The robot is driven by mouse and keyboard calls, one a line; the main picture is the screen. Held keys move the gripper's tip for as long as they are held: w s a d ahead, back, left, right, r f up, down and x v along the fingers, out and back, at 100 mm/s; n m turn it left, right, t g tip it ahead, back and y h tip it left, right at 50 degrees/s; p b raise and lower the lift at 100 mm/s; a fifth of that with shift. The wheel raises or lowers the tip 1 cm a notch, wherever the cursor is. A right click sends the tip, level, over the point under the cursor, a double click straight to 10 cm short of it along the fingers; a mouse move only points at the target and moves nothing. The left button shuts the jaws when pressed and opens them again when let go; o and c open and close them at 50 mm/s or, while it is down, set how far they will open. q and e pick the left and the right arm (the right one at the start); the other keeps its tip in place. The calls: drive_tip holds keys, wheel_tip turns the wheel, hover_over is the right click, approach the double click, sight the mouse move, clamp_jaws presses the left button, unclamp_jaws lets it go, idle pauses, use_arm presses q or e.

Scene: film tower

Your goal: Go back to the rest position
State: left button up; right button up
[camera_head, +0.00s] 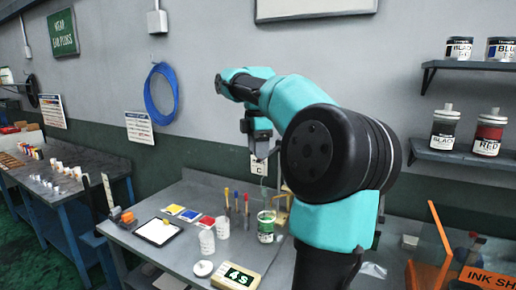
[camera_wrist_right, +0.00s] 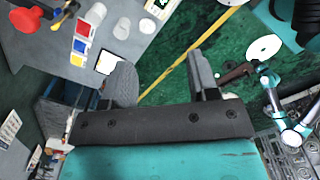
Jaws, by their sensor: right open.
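My right arm rises from the bottom right in the head view, with teal links and a large black joint. Its gripper (camera_head: 264,157) hangs fingers down above the back of the workbench (camera_head: 150,265), in front of the grey wall. In the right wrist view the two dark fingers of the right gripper (camera_wrist_right: 164,80) are spread wide apart with nothing between them. Bench and green floor show beyond them. My left gripper is not seen in the head view.
The bench holds a tablet (camera_head: 158,231), colour cards (camera_head: 190,215), white cups (camera_head: 207,241), a green-labelled jar (camera_head: 266,226) and a digital display (camera_head: 237,277). Shelves with ink cans (camera_head: 487,133) are at right. An orange frame (camera_head: 440,240) stands at lower right.

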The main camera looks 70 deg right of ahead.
idle(0.4)
drive_tip(key=w+a+f+m+t+y, duration=0.1)
drive_tip(key=w+a+f, duration=0.3)
drive_tip(key=w+f, duration=0.85)
drive_tip(key=w+a+f+m+y, duration=0.1)
drive_tip(key=w+a+f, duration=0.2)
drive_tip(key=w+f, duration=1)
drive_tip(key=w+a+f+m, duration=0.1)
drive_tip(key=a+f, duration=0.7)
drive_tip(key=f, duration=0.3)
drive_tip(key=a+f+m, duration=0.1)
drive_tip(key=a+f, duration=0.6)
drive_tip(key=f, duration=0.4)
drive_tip(key=s+a+f+m+y, duration=0.1)
drive_tip(key=s+a+f+m, duration=0.1)
drive_tip(key=s+a+f, duration=0.4)
drive_tip(key=s+a+f+m, duration=0.3)
drive_tip(key=s+a+f, duration=0.4)
drive_tip(key=a+f, duration=0.4)
drive_tip(key=a, duration=0.5)
drive_tip(key=shift+s+f+m+y, duration=0.15)
drive_tip(key=shift+f+m+y, duration=0.15)
drive_tip(key=shift+f+y, duration=0.1)
drive_tip(key=shift+d, duration=0.15)
